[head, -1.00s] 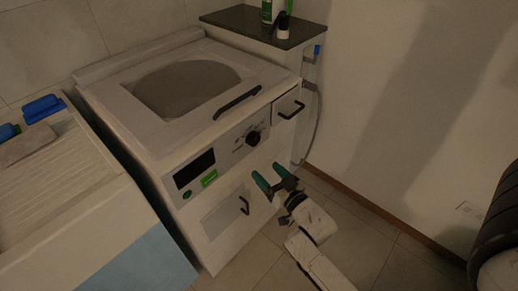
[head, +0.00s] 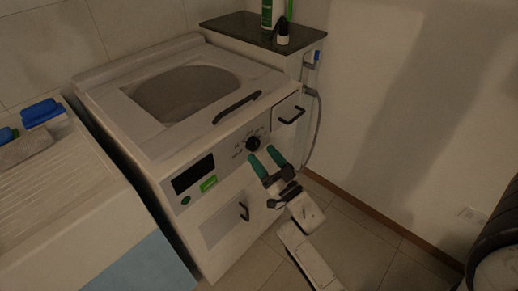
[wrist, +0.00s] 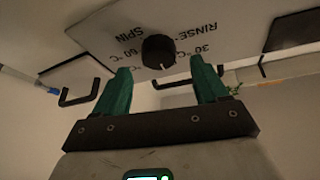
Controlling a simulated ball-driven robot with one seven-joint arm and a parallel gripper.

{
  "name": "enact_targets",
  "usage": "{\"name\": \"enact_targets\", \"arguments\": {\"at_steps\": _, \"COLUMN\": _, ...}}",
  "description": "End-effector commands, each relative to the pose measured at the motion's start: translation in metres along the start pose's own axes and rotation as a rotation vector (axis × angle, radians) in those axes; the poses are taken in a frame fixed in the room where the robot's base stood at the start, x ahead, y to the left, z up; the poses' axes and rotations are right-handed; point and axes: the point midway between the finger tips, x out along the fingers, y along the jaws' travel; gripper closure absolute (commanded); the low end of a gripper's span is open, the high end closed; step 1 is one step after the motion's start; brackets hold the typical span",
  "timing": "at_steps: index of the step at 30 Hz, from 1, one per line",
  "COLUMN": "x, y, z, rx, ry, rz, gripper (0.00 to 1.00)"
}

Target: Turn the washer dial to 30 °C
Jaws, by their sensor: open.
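The washer (head: 150,150) is a white top-loading machine. Its black round dial (head: 253,143) sits on the grey front panel. In the wrist view the dial (wrist: 158,51) is ringed by upside-down labels: SPIN and 60 °C on the left, RINSE and 30 °C on the right. I cannot tell which label the dial points to. My gripper (head: 262,155) is open and empty, with green fingers just below the dial in the head view. In the wrist view the dial shows between the two fingertips (wrist: 160,64), and I see no contact.
A black display (head: 194,174) and a green button (head: 208,183) are left of the dial. Dark handles are on the lid (head: 237,107), drawer (head: 292,115) and lower door (head: 244,211). A dark-topped shelf with bottles stands behind.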

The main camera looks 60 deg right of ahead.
Motion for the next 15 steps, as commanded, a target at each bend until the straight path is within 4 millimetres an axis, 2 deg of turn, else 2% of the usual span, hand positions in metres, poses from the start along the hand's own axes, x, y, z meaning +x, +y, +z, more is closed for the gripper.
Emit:
{"name": "enact_targets", "arguments": {"at_steps": 3, "x": 0.017, "y": 0.0, "z": -0.001, "rx": 0.0, "ry": 0.001, "rz": 0.001, "gripper": 0.27}}
{"name": "enact_targets", "arguments": {"at_steps": 6, "x": 0.025, "y": 0.0, "z": 0.0, "rx": 0.0, "ry": 0.0, "rz": 0.001, "gripper": 0.27}}
{"name": "enact_targets", "arguments": {"at_steps": 15, "x": 0.031, "y": 0.0, "z": 0.0, "rx": 0.0, "ry": -0.001, "rz": 0.001, "gripper": 0.27}}
